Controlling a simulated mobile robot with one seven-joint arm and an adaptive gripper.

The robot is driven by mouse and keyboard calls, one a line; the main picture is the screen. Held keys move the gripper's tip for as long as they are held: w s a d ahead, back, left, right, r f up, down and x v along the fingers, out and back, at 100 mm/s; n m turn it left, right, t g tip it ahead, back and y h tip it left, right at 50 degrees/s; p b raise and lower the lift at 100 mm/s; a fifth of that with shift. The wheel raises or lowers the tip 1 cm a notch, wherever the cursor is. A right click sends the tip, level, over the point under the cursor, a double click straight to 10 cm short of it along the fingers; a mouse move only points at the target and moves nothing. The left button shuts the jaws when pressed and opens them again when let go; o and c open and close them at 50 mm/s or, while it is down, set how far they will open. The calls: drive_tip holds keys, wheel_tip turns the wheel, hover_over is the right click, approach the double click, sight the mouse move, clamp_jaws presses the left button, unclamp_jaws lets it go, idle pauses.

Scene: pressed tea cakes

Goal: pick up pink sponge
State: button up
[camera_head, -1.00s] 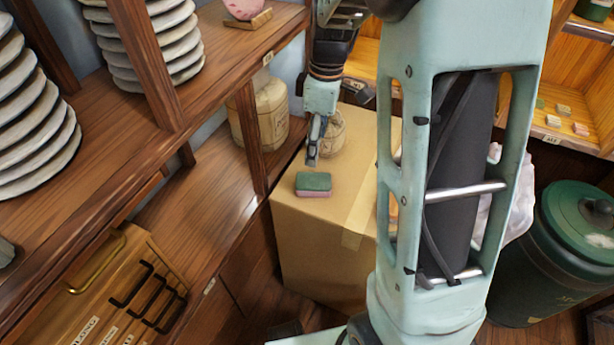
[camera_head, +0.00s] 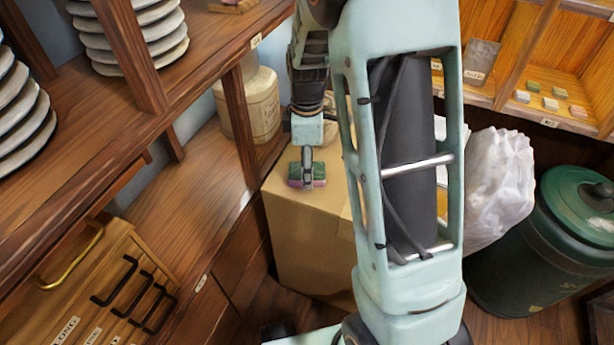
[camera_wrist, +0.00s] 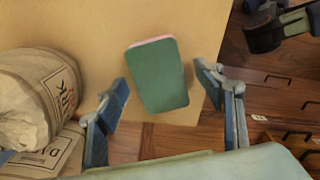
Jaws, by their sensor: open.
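The pink sponge (camera_head: 318,183) has a green top layer and lies on a cardboard box (camera_head: 318,235). In the wrist view the sponge (camera_wrist: 157,76) shows mostly its green face, with a thin pink edge at its far end. My gripper (camera_head: 307,183) is over the sponge in the head view and covers its middle. In the wrist view my open gripper (camera_wrist: 166,88) has one finger on each side of the sponge, with a gap on both sides. I cannot tell the exact height of the fingertips above the box.
Wrapped paper sacks (camera_wrist: 38,100) stand left of the sponge in the wrist view. A wooden shelf (camera_head: 190,190) with stacked plates (camera_head: 135,35) is at the left. A white bag (camera_head: 500,185) and a green bin (camera_head: 545,250) stand at the right.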

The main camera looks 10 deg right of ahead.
drive_tip(key=shift+f, duration=0.7)
drive_tip(key=shift+c, duration=0.5)
drive_tip(key=shift+r, duration=0.1)
drive_tip(key=c, duration=0.8)
drive_tip(key=shift+o, duration=0.2)
